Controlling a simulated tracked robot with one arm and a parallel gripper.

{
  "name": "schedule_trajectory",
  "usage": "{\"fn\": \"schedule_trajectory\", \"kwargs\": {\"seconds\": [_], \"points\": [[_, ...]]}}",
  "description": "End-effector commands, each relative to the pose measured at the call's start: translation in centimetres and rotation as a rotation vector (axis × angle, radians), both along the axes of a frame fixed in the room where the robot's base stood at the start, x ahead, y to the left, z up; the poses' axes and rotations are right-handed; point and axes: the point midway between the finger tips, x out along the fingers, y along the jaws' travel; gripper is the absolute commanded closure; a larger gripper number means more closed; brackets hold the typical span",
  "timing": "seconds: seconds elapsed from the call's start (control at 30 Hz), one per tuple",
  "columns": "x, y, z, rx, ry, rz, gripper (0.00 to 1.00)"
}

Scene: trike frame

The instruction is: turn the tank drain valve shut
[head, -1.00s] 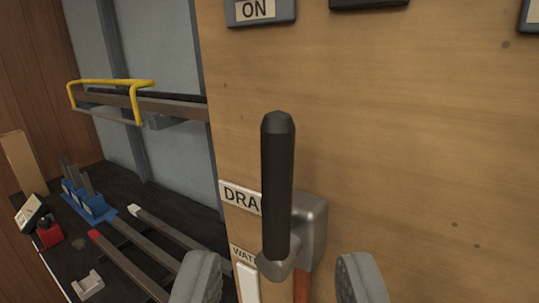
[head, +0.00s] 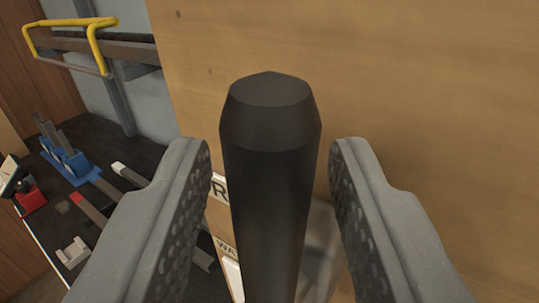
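The drain valve's black lever handle (head: 268,185) stands upright in the head view, close to the camera, with its bevelled top facing me. My gripper (head: 270,190) is open, with one grey padded finger on each side of the handle. A gap shows between the handle and each finger, wider at the top left and right edges near the fingertips. The grey metal valve body (head: 320,245) is mostly hidden behind the handle and the right finger.
The wooden panel (head: 420,110) fills the right side behind the valve. At left are a dark bench with blue holders (head: 68,162), a red block (head: 31,197), a pale bracket (head: 73,252) and a yellow-handled rail (head: 70,22).

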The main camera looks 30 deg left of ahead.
Motion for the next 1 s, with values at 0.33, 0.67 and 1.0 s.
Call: {"fn": "schedule_trajectory", "kwargs": {"seconds": [0.33,0.67,1.0], "points": [[0.1,0.0,-0.1,0.0,0.001,-0.001,0.78],[0.1,-0.3,-0.2,0.006,0.003,-0.003,1.0],[0.1,-1.2,-0.8,0.147,0.004,-0.007,1.0]]}}
